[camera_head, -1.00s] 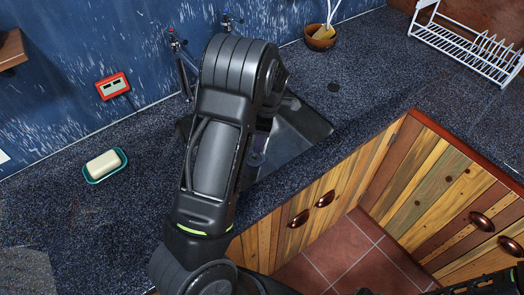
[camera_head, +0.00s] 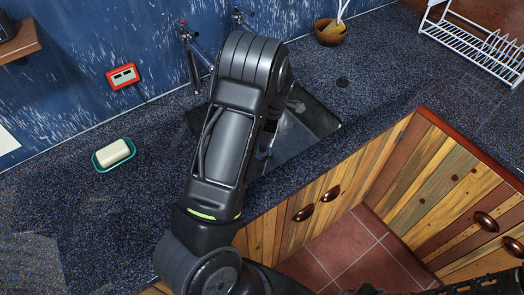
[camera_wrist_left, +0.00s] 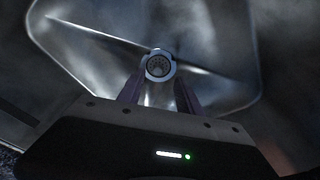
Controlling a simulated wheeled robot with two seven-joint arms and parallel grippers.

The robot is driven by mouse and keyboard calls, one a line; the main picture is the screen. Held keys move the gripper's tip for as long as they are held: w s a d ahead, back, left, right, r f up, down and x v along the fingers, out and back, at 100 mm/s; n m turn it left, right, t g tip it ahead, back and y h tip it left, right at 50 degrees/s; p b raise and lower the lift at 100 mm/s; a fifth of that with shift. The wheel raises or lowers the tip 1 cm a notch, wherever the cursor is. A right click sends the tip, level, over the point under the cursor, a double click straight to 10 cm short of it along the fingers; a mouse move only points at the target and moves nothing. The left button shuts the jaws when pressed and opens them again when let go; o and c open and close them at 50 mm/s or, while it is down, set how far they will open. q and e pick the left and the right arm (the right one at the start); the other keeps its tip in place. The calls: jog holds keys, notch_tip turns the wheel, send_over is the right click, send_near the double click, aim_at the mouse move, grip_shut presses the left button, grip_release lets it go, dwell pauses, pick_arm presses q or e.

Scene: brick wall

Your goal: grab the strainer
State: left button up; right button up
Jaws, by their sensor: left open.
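The strainer (camera_wrist_left: 158,65) is a small round metal piece with a dark, perforated middle, at the bottom of the sink in the left wrist view. My left gripper (camera_wrist_left: 158,92) is open and points down into the sink. Its two fingers stand apart, with the strainer between and just beyond their tips; I see no grip on it. In the head view my left arm covers much of the sink (camera_head: 305,125) and hides the strainer. The left gripper there is mostly hidden behind the arm.
A tap (camera_head: 190,55) stands behind the sink by the blue wall. A white dish rack (camera_head: 480,45) stands at far right. Wooden cupboards (camera_head: 330,190) front the counter.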

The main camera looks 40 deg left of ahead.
pick_arm(q)
jog(key=f, duration=0.2)
jog(key=a+f+p, duration=0.1)
jog(key=f, duration=0.1)
jog(key=shift+f, duration=0.15)
jog(key=shift+d, duration=0.1)
grip_shut()
dwell(0.5)
